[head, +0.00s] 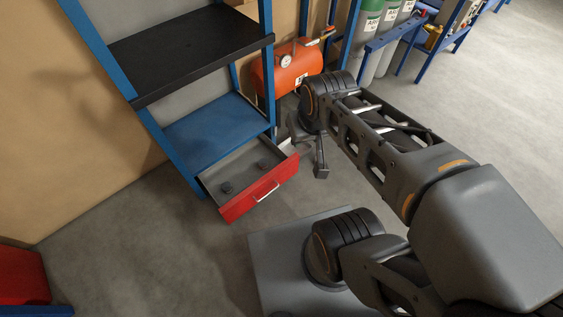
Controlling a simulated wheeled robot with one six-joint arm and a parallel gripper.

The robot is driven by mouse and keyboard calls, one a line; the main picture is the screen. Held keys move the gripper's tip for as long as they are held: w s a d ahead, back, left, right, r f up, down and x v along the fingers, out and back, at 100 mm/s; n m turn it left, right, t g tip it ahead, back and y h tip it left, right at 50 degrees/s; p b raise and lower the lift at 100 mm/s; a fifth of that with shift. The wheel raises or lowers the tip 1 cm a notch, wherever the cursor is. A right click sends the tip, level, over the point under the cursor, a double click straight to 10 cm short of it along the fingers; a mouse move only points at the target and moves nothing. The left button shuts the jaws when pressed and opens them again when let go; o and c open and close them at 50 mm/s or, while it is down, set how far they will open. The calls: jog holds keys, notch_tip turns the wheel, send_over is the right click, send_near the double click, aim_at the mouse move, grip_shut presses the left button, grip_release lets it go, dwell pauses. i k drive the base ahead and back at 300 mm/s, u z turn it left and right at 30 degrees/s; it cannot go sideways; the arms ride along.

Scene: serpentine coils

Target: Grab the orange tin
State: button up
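No orange tin is plain to see. The only large orange thing is a round tank (276,76) with a gauge, on the floor beside the blue shelf; I cannot tell that it is a tin. My gripper (308,157) hangs at the end of my arm, just right of an open red-fronted drawer (235,205). One dark finger shows clearly; the rest is partly hidden by my wrist, so its opening is unclear. I see nothing held in it.
A blue-framed shelf (208,128) with a black upper board (190,50) stands above and behind the drawer. Grey gas cylinders (385,40) stand at the back behind a blue rail. A red object (22,276) is at the lower left. Floor left of the drawer is clear.

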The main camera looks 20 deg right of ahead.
aim_at(263, 163)
jog(key=z, duration=1.7)
jog(key=i, duration=1.3)
jog(key=u, duration=3.8)
jog(key=i, duration=0.5)
jog(key=u, duration=0.05)
